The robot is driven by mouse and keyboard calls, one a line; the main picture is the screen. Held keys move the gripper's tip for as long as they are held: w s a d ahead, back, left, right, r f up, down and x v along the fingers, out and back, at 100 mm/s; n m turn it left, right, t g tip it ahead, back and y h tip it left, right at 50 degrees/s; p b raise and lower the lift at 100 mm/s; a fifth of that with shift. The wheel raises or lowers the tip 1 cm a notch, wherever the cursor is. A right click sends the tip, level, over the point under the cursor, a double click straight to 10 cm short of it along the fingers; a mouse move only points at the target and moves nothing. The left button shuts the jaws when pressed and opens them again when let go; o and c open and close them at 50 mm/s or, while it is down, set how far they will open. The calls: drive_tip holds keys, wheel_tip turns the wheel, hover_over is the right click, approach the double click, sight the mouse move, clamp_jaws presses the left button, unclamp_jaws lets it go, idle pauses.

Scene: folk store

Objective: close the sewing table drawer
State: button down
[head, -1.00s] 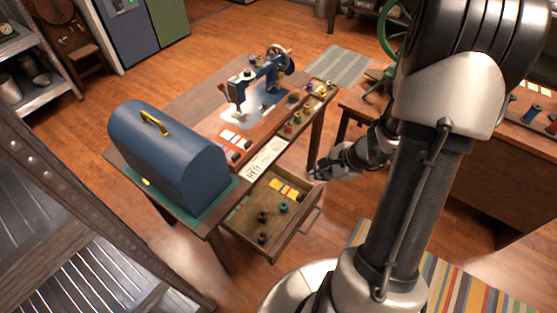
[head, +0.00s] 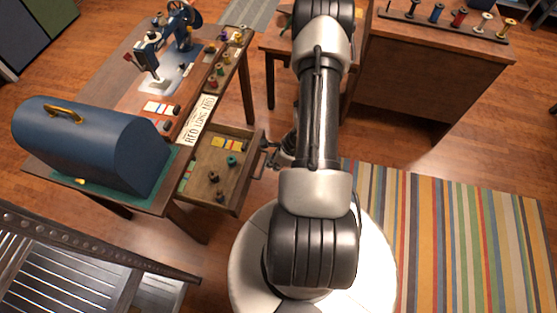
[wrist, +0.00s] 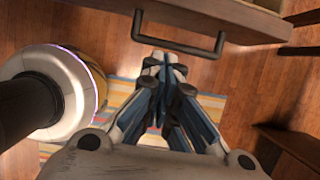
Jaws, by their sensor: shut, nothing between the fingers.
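The sewing table (head: 118,98) stands at the left in the head view. Its wooden drawer (head: 236,196) is pulled out on the side facing me, with spools and coloured cards inside. In the wrist view the drawer front (wrist: 225,12) is at the top, with its dark bar handle (wrist: 180,46) below it. My gripper (wrist: 163,62) is shut and empty, its fingertips close to the handle. I cannot tell whether they touch it. In the head view my gripper (head: 272,155) is small, partly hidden by my arm, beside the drawer's right side.
A blue sewing machine case (head: 95,140) and a blue sewing machine (head: 165,45) stand on the table. A wooden desk with a spool rack (head: 445,18) is at the upper right. A striped rug (head: 455,240) covers the floor at right. A metal chair (head: 80,270) is at lower left.

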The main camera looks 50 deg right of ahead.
sight(262, 169)
drive_tip(key=shift+w+a+f, duration=0.15)
drive_tip(key=shift+w+a, duration=0.15)
drive_tip(key=shift+w, duration=0.4)
drive_tip(key=shift+w+a+f, duration=0.15)
drive_tip(key=shift+w+a, duration=0.1)
drive_tip(key=shift+w, duration=0.4)
drive_tip(key=shift+w+a+f, duration=0.15)
drive_tip(key=shift+w+a, duration=0.15)
drive_tip(key=shift+w, duration=0.4)
drive_tip(key=shift+w, duration=0.1)
drive_tip(key=shift+w+a, duration=0.1)
drive_tip(key=shift+w, duration=0.1)
drive_tip(key=w+a, duration=0.2)
drive_tip(key=w, duration=0.3)
drive_tip(key=w+a, duration=0.2)
drive_tip(key=w, duration=0.3)
drive_tip(key=w+a, duration=0.2)
drive_tip(key=w, duration=0.4)
drive_tip(key=shift+w+a+b, duration=0.1)
drive_tip(key=shift+a+b, duration=0.25)
drive_tip(key=shift+b, duration=0.05)
